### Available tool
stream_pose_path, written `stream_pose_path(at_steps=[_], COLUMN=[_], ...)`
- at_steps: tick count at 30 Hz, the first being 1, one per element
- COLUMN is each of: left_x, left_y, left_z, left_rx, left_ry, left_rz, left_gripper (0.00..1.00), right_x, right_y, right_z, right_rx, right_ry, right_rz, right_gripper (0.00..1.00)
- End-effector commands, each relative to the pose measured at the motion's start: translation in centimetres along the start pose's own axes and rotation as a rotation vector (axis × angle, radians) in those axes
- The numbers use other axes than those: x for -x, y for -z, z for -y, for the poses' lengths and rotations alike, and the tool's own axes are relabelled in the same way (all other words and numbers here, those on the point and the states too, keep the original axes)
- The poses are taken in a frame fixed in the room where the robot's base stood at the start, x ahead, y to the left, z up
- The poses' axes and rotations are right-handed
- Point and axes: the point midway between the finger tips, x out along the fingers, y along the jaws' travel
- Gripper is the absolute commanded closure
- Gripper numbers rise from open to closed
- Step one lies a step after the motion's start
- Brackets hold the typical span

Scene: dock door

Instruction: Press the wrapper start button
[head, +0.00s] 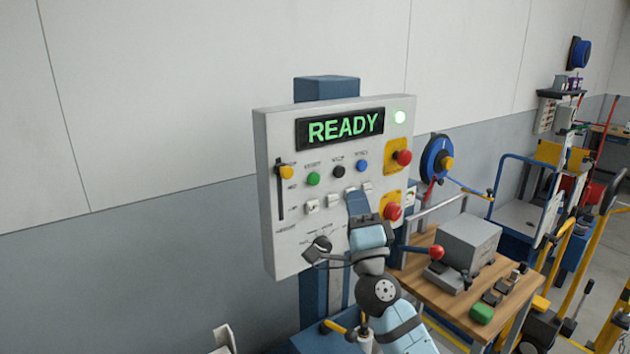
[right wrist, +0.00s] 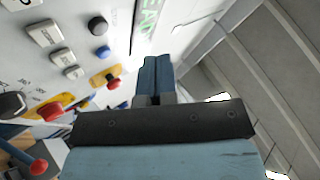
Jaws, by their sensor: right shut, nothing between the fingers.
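The control panel (head: 268,140) is a pale box on a blue post, with a lit green READY display (head: 345,127). Below the display sit a green button (head: 313,178), a black button (head: 338,171) and a blue button (head: 361,165). Their labels are too blurred to read surely. In the right wrist view the black (right wrist: 97,25) and blue (right wrist: 102,52) buttons show; I cannot make out the green one. My right gripper (head: 356,196) is shut and empty, fingertips up, in front of the panel below the blue button. Contact cannot be judged. My left gripper is out of view.
Two red mushroom buttons (head: 403,157) (head: 392,211) on yellow plates are at the panel's right edge. A yellow slider knob (head: 286,172) is at its left. Pale switches (head: 312,206) lie below the buttons. A wooden bench (head: 452,303) with a grey box (head: 468,245) stands right.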

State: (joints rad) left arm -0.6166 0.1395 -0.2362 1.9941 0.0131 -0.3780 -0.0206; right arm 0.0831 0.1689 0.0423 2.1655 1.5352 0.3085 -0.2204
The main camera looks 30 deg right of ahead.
Motion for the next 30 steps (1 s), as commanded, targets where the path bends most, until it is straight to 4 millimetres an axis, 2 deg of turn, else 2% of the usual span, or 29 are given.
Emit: stream_pose_path(at_steps=[16,22,30], left_x=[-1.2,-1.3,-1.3], left_y=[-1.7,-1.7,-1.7], left_z=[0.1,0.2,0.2], left_rx=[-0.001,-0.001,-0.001], left_ry=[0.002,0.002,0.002], left_rz=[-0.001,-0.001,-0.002], left_gripper=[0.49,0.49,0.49], right_x=[-4.9,-5.6,-5.7], right_y=[-3.6,-4.1,-4.2], right_z=[-3.5,-4.0,-4.1], right_rx=[0.000,0.000,0.000], right_ry=[0.001,0.001,0.001], right_rz=[0.000,0.000,0.000], right_gripper=[1.00,1.00,1.00])
